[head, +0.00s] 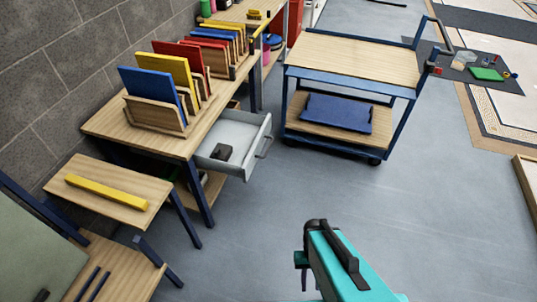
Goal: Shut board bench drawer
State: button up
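The board bench (187,143) is a wooden-topped table with dark blue legs along the grey block wall. Its light grey drawer (248,129) is pulled out to the right, with a bar handle (265,147) on its front. A dark block (223,153) lies inside the drawer. My gripper (302,262) is at the bottom centre, below and to the right of the drawer and apart from it. My teal arm shows beside it. The fingers are small and dark here, so I cannot tell whether they are open or shut.
Coloured boards (160,83) stand in wooden racks on the bench. A blue-framed cart (352,62) stands right of the drawer, with a blue item (335,112) on its lower shelf. A small table (110,193) with a yellow bar is at left. The floor (380,210) between is clear.

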aim_at(230, 139)
jog(key=u, duration=0.45)
jog(key=i, duration=0.45)
jog(key=z, duration=1.1)
jog(key=k, duration=0.15)
jog(key=u, duration=3.1)
